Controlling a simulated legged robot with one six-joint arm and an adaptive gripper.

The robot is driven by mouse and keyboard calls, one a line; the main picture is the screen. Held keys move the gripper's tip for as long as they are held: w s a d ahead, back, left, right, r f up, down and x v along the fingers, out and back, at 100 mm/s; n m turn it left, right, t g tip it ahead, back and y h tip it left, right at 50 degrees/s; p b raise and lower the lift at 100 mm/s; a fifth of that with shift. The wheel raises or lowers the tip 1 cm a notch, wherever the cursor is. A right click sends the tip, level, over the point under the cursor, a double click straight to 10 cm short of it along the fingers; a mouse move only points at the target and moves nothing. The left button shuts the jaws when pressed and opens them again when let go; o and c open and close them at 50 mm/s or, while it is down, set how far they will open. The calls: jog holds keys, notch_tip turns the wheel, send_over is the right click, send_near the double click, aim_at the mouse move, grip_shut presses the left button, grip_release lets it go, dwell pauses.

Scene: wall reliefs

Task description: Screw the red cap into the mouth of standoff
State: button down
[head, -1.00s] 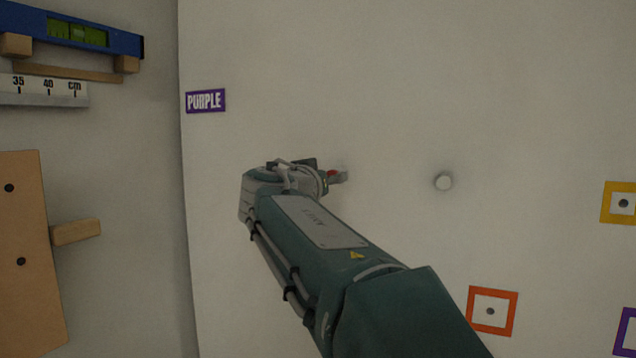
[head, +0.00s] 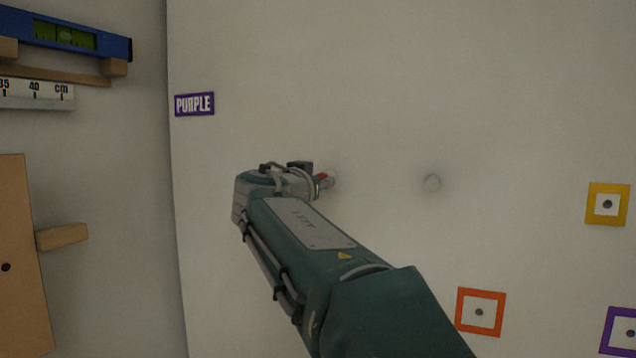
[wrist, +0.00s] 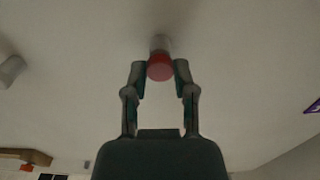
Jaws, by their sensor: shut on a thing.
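The red cap (wrist: 160,68) sits between the two fingertips of my gripper (wrist: 160,75) in the wrist view, and the gripper is shut on it. A pale round standoff (wrist: 160,42) sticks out from the wall directly behind the cap, lined up with it. The cap appears to meet the standoff's end; how deep it sits in the mouth is hidden.
A PURPLE sign (head: 194,104) is at upper left. Orange (head: 480,312), yellow (head: 607,204) and purple (head: 620,332) square frames are at right. A blue level (head: 65,35) and wooden pieces are on the left wall.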

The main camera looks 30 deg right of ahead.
jog(key=shift+w+m, duration=0.1)
jog(key=shift+m, duration=1.2)
jog(key=m, duration=0.5)
jog(key=shift+m, duration=0.3)
jog(key=m, duration=0.4)
jog(key=shift+m, duration=0.4)
